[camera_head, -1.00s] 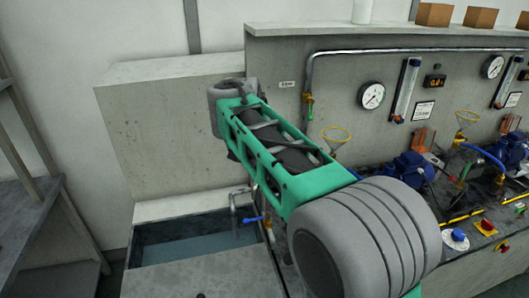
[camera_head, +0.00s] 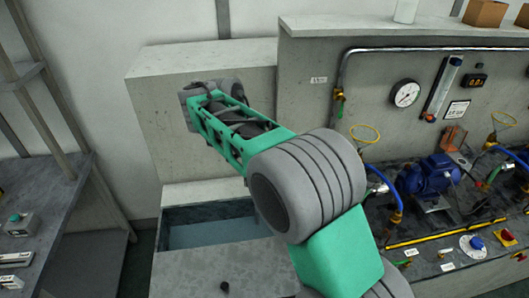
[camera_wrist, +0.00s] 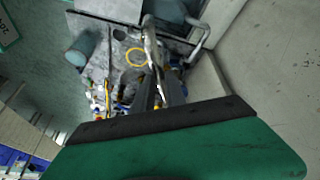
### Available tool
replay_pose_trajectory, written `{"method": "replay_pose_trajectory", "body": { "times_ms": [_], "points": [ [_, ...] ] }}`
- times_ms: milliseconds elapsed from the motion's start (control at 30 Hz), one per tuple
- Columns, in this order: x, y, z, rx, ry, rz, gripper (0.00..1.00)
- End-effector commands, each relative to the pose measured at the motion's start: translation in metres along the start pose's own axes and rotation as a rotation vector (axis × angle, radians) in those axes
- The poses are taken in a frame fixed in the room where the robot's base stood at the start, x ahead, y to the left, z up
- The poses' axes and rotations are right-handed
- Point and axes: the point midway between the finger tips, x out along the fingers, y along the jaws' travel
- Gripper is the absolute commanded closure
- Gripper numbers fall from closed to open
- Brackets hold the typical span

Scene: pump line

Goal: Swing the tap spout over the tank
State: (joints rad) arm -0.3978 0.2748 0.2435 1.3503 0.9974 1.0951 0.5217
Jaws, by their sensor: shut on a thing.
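The tank (camera_head: 212,235) is a sunken grey basin holding bluish water, at lower centre left in the head view. My arm covers its right end and hides the tap there. In the wrist view a bent chrome pipe, seemingly the tap spout (camera_wrist: 150,38), runs down between the two dark fingers of my gripper (camera_wrist: 161,82). My gripper is shut on it. Whether the spout's mouth is above the water cannot be told.
A concrete block (camera_head: 205,60) stands behind the tank. The pump bench to the right holds a blue pump (camera_head: 430,176), a yellow funnel ring (camera_head: 365,133) and a gauge (camera_head: 405,93). A shelf rack (camera_head: 50,215) stands at left.

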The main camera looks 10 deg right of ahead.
Motion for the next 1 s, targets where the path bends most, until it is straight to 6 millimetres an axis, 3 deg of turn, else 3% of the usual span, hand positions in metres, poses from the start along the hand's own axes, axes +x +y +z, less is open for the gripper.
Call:
{"method": "replay_pose_trajectory", "body": {
  "times_ms": [467, 500, 733, 1000],
  "points": [
    [-0.002, -0.0036, 0.004, 0.007, 0.007, -0.001, 1.0],
    [-0.0022, -0.0037, 0.0042, 0.007, 0.007, -0.001, 0.81],
    [-0.0031, -0.0044, 0.0068, 0.001, 0.005, -0.002, 0.63],
    [-0.0053, -0.0045, 0.007, -0.001, 0.003, -0.002, 0.62]
  ]
}}
